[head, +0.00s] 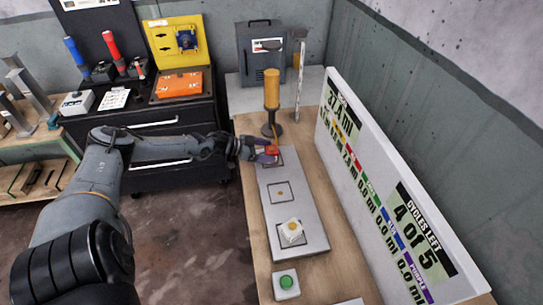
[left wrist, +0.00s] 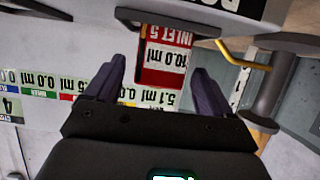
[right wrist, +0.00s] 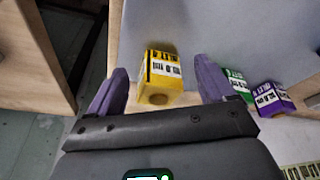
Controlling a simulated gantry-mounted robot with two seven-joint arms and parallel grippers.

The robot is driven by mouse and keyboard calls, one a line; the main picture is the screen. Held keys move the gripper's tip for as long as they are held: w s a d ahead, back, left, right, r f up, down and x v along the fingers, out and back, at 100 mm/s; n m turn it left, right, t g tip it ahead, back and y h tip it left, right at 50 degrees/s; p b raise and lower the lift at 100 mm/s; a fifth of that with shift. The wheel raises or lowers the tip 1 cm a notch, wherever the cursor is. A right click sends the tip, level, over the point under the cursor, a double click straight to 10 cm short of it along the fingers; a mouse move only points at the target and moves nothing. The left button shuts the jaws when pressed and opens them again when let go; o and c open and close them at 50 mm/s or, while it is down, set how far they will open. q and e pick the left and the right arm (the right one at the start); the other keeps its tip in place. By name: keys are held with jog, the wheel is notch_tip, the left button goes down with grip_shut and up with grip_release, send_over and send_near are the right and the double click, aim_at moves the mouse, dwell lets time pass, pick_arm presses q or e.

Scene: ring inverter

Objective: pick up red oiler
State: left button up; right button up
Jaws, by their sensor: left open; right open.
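The red oiler (head: 272,150) sits at the far square of the grey plate (head: 281,190) on the bench. In the left wrist view the red block (left wrist: 160,76) shows a white label reading "INLET 5" and "10.0 ml". My left gripper (head: 264,154) is beside it, with its fingers open. In the left wrist view the block lies ahead of and between the fingertips; I cannot tell whether they touch it. My right gripper (right wrist: 163,82) is open, with a yellow labelled block (right wrist: 162,68) ahead between its fingers. The right arm is not in the head view.
A yellow cylinder on a dark stand (head: 272,92) rises just behind the red oiler. A white block (head: 291,231) sits on the plate's near square. A green button (head: 286,282) is in front. A white display board (head: 375,165) borders the right. Green (right wrist: 238,84) and purple (right wrist: 270,98) blocks stand nearby.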

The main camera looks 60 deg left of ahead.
aim_at(276, 152)
pick_arm(q)
jog(key=shift+b+x, duration=0.65)
jog(key=shift+x, duration=1.5)
jog(key=shift+f, duration=0.1)
jog(key=c, duration=1.1)
